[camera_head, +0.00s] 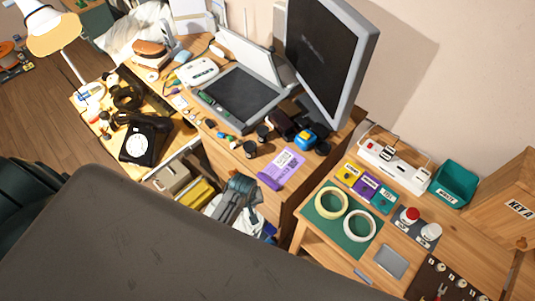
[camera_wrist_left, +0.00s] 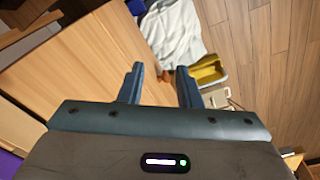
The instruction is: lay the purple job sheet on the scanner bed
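The purple job sheet (camera_head: 287,162) lies on the desk near its front edge, with its near end curled over the edge. A purple patch (camera_wrist_left: 9,165) at the lower left of the left wrist view may be part of it. The scanner bed (camera_head: 240,93) is a dark flat panel further back on the desk; its lid (camera_head: 248,52) is raised and the bed is empty. My left gripper (camera_head: 240,182) is below and left of the sheet, apart from it. In the left wrist view its two fingers (camera_wrist_left: 160,75) are apart with nothing between them. My right gripper is not in view.
A monitor (camera_head: 330,50) stands right of the scanner. Small jars (camera_head: 250,148) and a blue-yellow tape dispenser (camera_head: 307,138) sit near the sheet. A lower table with tape rolls (camera_head: 331,203) is at right.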

